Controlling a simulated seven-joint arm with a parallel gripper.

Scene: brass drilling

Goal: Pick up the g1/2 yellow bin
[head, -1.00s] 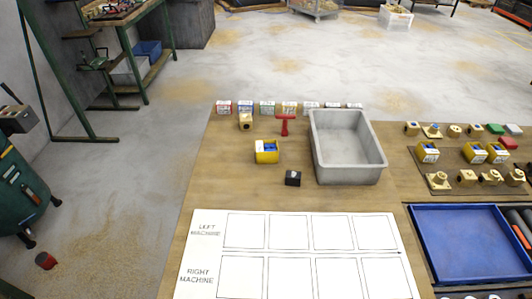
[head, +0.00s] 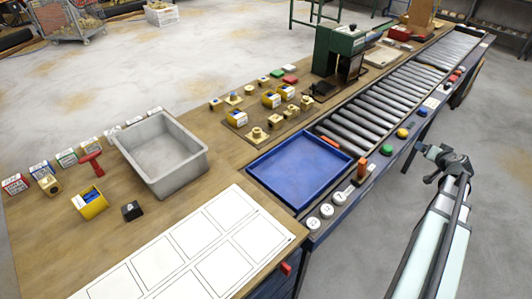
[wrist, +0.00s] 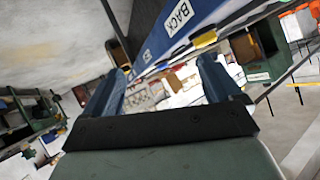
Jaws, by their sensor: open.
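One yellow bin (head: 93,205) stands alone at the left, near a red tee-shaped part and a black block. The labels are too small to read, so I cannot tell which is g1/2. My gripper (head: 446,160) is off the bench's right side, far from the bins. In the wrist view my gripper (wrist: 163,72) is open, with nothing between its fingers.
A grey bin (head: 165,155) stands between the lone yellow bin and the board. A blue tray (head: 300,168), a roller conveyor (head: 385,100) and a green machine (head: 340,50) lie along the bench. Buttons line its near edge. A white marked sheet (head: 190,255) lies flat in front.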

